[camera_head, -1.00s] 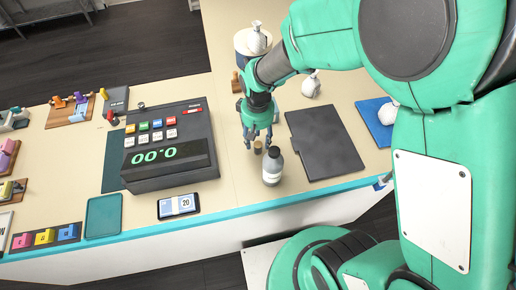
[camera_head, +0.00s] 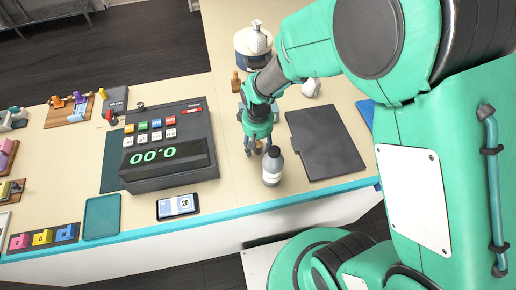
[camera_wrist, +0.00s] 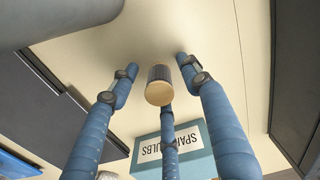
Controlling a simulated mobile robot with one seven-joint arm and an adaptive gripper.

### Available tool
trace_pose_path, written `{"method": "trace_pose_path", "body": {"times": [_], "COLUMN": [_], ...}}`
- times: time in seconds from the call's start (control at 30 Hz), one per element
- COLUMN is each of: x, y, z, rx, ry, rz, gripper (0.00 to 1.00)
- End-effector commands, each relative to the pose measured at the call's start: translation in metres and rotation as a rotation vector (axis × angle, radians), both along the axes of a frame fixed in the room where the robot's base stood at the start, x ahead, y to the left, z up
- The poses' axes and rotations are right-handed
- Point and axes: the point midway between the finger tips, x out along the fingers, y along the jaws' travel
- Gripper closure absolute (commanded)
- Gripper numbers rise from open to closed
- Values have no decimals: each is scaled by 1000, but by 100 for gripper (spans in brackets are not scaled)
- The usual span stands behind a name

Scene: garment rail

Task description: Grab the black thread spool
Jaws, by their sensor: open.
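The thread spool (camera_wrist: 159,86) stands on the table in the wrist view, with a dark wound body and a tan end. My gripper (camera_wrist: 157,72) is open, its blue fingers spread around the spool with gaps visible at the sides. Whether any finger touches it I cannot tell. In the head view my gripper (camera_head: 254,149) points down at the table just behind and left of a grey bottle, and its fingers largely hide the spool.
The grey bottle (camera_head: 272,167) stands close to the fingers. A box marked SPARE BULBS (camera_wrist: 172,148) is near in the wrist view. A cash register (camera_head: 168,148) is left, a dark flat board (camera_head: 325,143) right. A phone (camera_head: 178,205) lies near the table's front edge.

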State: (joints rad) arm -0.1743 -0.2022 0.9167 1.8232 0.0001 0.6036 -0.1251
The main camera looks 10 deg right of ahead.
Motion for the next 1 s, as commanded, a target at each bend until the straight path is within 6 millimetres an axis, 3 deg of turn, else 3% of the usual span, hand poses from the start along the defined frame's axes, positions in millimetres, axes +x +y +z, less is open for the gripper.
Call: {"method": "trace_pose_path", "body": {"times": [0.5,0.53,0.73,1.0], "x": [0,0,0,0], "y": [0,0,0,0], "z": [0,0,0,0], "rx": [0,0,0,0], "ry": [0,0,0,0], "rz": [0,0,0,0], "gripper": [53,55,93,93]}}
